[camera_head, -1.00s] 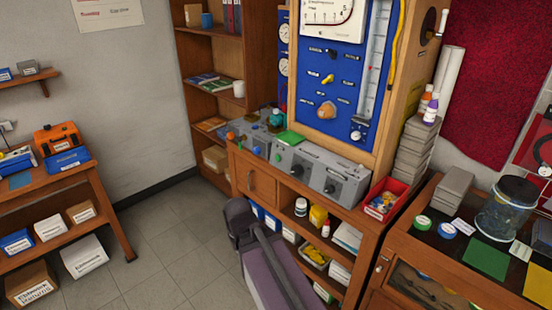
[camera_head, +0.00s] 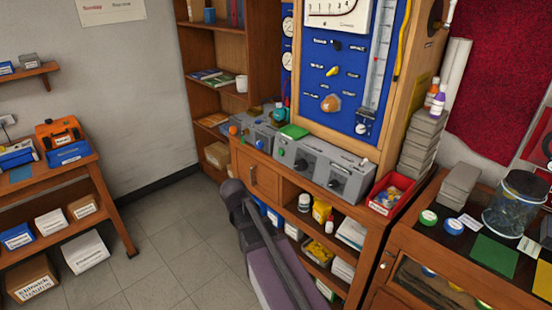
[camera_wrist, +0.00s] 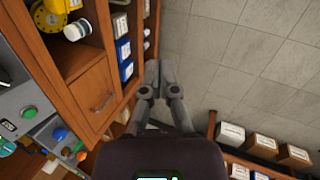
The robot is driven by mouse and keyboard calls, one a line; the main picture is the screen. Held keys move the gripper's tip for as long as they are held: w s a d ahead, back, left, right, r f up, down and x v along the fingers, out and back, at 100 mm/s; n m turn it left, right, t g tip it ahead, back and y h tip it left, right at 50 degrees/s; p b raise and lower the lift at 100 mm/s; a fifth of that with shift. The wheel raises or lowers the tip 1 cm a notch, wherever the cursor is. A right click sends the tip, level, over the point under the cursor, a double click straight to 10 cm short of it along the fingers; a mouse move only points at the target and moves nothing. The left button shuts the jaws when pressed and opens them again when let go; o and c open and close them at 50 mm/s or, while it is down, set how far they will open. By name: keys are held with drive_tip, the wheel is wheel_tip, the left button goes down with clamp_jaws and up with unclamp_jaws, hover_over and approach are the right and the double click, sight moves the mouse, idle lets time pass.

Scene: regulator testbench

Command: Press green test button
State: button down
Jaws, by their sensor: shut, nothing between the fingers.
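The green button (camera_head: 281,152) is on the front of a grey control box (camera_head: 315,163) on the wooden bench below the blue gauge panel. In the wrist view the green button (camera_wrist: 29,112) shows at the left edge, on a grey panel. A blue button (camera_wrist: 60,134) and an orange knob (camera_wrist: 82,156) are below and right of it. My gripper (camera_wrist: 160,92) is shut and empty, in front of the bench and over the floor side, well apart from the green button. In the head view part of my arm shows low in the middle; the fingertips are not clearly seen there.
The bench drawer (camera_wrist: 97,92) and shelves with bottles and boxes lie left of my gripper in the wrist view. A red bin (camera_head: 393,192) stands at the bench's right end. A side table (camera_head: 50,170) is at left. The tiled floor (camera_head: 170,240) between is clear.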

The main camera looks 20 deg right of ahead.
sight(280, 153)
drive_tip(key=w+d+r+n+t+h+b, duration=0.2)
drive_tip(key=w+n, duration=0.6)
drive_tip(key=w, duration=0.5)
drive_tip(key=w+d+r+n+t+h+b, duration=0.2)
drive_tip(key=w+d+r+n+h+b, duration=0.2)
drive_tip(key=w, duration=1)
drive_tip(key=d+n+h, duration=0.2)
drive_tip(key=n+h, duration=0.2)
drive_tip(key=shift+d+n+h+b, duration=0.2)
drive_tip(key=shift+n+h+b, duration=0.1)
drive_tip(key=b+x, duration=0.2)
drive_tip(key=x, duration=1.1)
drive_tip(key=shift+a+r+b, duration=0.1)
drive_tip(key=shift+b, duration=0.25)
drive_tip(key=shift+w+d, duration=0.2)
drive_tip(key=shift+d, duration=0.3)
